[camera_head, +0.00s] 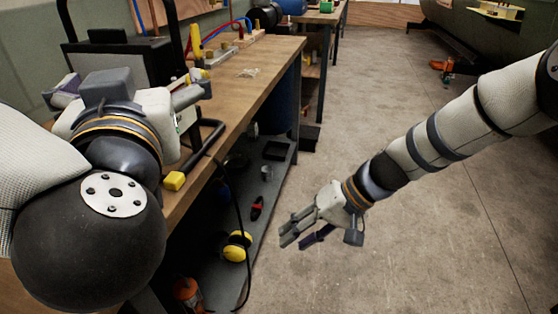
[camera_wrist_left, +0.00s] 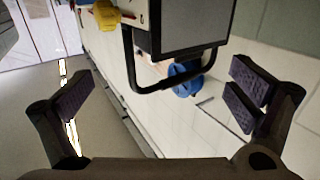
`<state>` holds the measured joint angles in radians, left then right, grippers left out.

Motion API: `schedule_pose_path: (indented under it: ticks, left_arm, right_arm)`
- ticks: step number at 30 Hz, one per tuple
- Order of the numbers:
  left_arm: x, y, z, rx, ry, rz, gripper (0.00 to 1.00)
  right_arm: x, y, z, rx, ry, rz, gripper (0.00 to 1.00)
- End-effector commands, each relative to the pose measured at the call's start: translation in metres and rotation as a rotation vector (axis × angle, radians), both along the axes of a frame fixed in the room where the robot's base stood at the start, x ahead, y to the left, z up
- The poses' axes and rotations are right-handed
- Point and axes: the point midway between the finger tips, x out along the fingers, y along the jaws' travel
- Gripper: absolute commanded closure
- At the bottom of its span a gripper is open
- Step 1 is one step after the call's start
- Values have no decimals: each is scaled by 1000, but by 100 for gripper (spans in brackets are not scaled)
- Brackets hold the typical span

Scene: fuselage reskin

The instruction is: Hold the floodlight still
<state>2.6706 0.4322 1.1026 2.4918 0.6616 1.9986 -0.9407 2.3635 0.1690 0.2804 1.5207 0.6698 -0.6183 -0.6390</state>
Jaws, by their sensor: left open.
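The floodlight (camera_head: 118,55) is a dark box in a black tube frame at the left end of the workbench. It is partly hidden behind my left gripper (camera_head: 130,88). In the left wrist view, the floodlight's box (camera_wrist_left: 180,25) and its black tube bar (camera_wrist_left: 165,86) are ahead of my left gripper (camera_wrist_left: 165,90). The gripper's fingers are wide apart, with the bar showing between them and no visible contact. My right gripper (camera_head: 298,238) hangs over the open floor right of the bench, fingers apart and empty.
The wooden workbench (camera_head: 255,70) carries tools and hoses behind the floodlight. A yellow foot (camera_head: 174,182) sits near the bench edge. A lower shelf (camera_head: 268,185) holds yellow ear defenders (camera_head: 237,246) and small items. A black cable hangs down the bench front.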

Motion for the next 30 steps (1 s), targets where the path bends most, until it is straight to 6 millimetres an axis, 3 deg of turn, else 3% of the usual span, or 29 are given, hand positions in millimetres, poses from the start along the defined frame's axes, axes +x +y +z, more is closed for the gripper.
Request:
schedule_pose_path:
  ticks: [1, 3, 6, 9, 13, 15, 18, 23, 26, 30]
  left_arm:
    - [0, 0, 0, 0, 0, 0, 0]
    - [0, 0, 0, 0, 0, 0, 0]
    - [0, 0, 0, 0, 0, 0, 0]
    - [0, 0, 0, 0, 0, 0, 0]
    - [0, 0, 0, 0, 0, 0, 0]
    - [0, 0, 0, 0, 0, 0, 0]
    - [0, 0, 0, 0, 0, 0, 0]
    - [3, 1, 0, -1, 1, 2, 0]
    - [16, 6, -1, -4, 2, 5, 0]
    - [49, 17, -1, -3, 2, 7, 0]
  right_arm:
    - [21, 9, 33, 64, -54, 14, 67]
    - [43, 22, 82, 159, -129, 46, 67]
    - [66, 36, 153, 291, -242, 101, 67]
    - [77, 44, 219, 402, -348, 159, 67]
    - [80, 48, 281, 505, -454, 222, 67]
    - [79, 49, 301, 539, -489, 245, 67]
    - [78, 49, 315, 561, -514, 262, 67]
    - [78, 49, 317, 566, -517, 266, 67]
    - [78, 49, 317, 565, -516, 264, 67]
    - [78, 49, 316, 564, -515, 264, 67]
